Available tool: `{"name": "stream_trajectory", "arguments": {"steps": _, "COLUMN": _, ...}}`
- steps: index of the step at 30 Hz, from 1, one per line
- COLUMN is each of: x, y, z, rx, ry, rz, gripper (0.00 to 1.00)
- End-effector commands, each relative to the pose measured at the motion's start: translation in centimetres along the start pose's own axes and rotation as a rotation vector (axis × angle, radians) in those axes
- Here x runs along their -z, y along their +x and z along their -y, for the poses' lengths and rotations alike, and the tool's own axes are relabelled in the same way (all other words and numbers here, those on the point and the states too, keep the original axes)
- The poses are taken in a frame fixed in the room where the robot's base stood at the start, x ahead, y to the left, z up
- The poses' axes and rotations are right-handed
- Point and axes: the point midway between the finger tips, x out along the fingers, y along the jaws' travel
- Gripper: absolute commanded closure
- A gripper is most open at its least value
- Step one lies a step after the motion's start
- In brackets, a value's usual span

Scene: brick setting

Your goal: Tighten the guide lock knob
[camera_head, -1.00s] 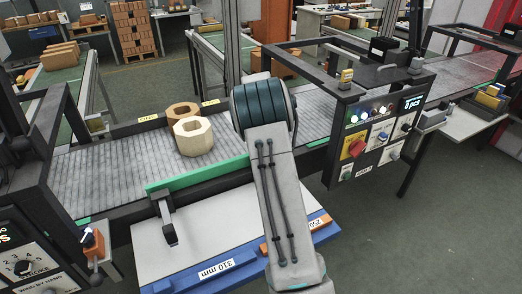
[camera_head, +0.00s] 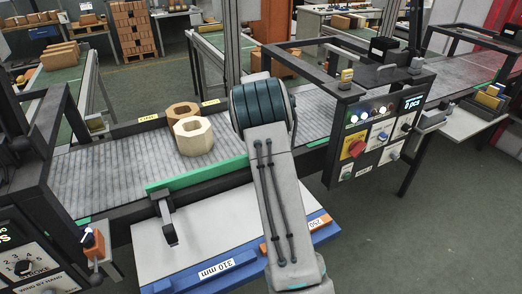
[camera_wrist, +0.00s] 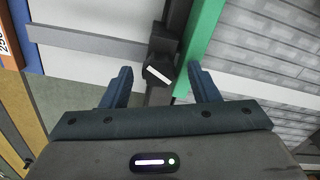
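In the wrist view a dark knob (camera_wrist: 158,73) with a white line across its face sits on a dark bracket beside the green guide rail (camera_wrist: 202,35). My gripper (camera_wrist: 160,84) is open, with one dark finger to the left and one to the right of the knob. The fingers look apart from it; how far above it they are I cannot tell. In the head view the green guide rail (camera_head: 200,176) runs along the conveyor's near side, with a dark bracket (camera_head: 167,212) on it. My arm hides my gripper and the knob there.
The conveyor (camera_head: 100,178) carries two wooden hexagonal blocks (camera_head: 193,137) behind the rail. A white board with a blue edge labelled 310 mm (camera_head: 215,270) lies in front. A control panel (camera_head: 375,135) stands at right; another machine (camera_head: 30,250) stands at left.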

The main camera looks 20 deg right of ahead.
Motion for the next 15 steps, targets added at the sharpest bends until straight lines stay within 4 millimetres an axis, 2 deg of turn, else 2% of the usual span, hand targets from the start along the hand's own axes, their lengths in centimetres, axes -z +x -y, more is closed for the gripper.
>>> {"name": "stream_trajectory", "arguments": {"steps": 4, "x": 0.0, "y": -0.6, "z": 0.0, "rx": 0.002, "ry": 0.000, "rz": -0.001, "gripper": 0.45}}
{"name": "stream_trajectory", "arguments": {"steps": 8, "x": 0.0, "y": -2.6, "z": 0.1, "rx": 0.003, "ry": -0.001, "rz": -0.003, "gripper": 0.45}}
{"name": "stream_trajectory", "arguments": {"steps": 15, "x": 0.0, "y": -8.2, "z": 0.1, "rx": 0.004, "ry": -0.001, "rz": -0.003, "gripper": 0.45}}
